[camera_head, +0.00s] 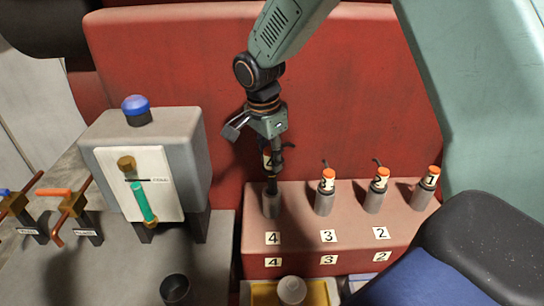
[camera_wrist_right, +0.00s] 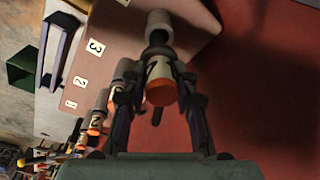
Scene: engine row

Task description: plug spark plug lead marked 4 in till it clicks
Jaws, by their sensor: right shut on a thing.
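The spark plug lead marked 4 (camera_head: 267,160) is an orange-capped, pale-banded boot with a dark lower end. It stands above the grey socket marked 4 (camera_head: 271,205) at the left end of the red block. My right gripper (camera_head: 273,150) is shut on the lead from above. In the right wrist view, the lead (camera_wrist_right: 159,85) lies between the fingers (camera_wrist_right: 158,100) and its dark end meets or nearly meets the socket (camera_wrist_right: 158,22). I cannot tell how deep it sits. My left gripper is not in view.
Leads 3 (camera_head: 327,182), 2 (camera_head: 379,180) and 1 (camera_head: 430,177) stand in sockets to the right. A grey box with a blue button (camera_head: 136,105) stands to the left. A yellow tray (camera_head: 263,297) is below the block.

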